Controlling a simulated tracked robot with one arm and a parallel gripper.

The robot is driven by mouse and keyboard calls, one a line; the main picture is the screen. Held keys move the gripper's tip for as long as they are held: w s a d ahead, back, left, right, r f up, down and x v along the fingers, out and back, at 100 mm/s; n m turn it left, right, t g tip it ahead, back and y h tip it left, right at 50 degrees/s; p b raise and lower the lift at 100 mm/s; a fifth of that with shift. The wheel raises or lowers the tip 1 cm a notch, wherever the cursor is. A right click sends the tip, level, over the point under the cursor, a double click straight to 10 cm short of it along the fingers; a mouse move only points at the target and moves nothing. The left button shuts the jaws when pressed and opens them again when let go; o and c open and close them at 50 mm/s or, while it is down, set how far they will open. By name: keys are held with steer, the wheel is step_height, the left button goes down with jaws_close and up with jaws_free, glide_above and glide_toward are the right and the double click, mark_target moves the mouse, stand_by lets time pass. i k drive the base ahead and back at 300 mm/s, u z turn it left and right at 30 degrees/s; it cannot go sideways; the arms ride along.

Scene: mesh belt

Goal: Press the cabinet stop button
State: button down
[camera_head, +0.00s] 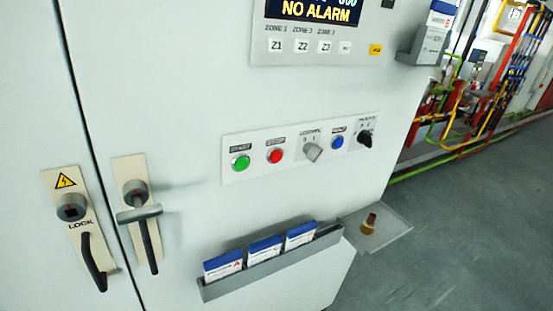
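The white cabinet (170,70) fills most of the head camera view and appears tilted in the picture. A pale strip of controls (300,173) runs across its front. On it, the red stop button (275,156) sits between the green start button (240,162) on its left and a grey selector knob (312,151) on its right. The label above the red button reads like STOP, though it is small and blurred. Nothing covers the red button. My gripper is not in view.
A blue button (337,142) and black knob (365,138) continue the strip. Below, a grey rack (272,268) holds booklets; a small shelf (393,222) juts out with a brown object (370,224). Door handles (92,262) (147,240) protrude at left. Grey floor (470,230) is clear at right.

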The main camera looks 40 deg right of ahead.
mark_target(275, 157)
steer(key=k, duration=0.5)
steer(key=z, duration=0.8)
steer(key=i, duration=0.7)
steer(key=u, duration=0.2)
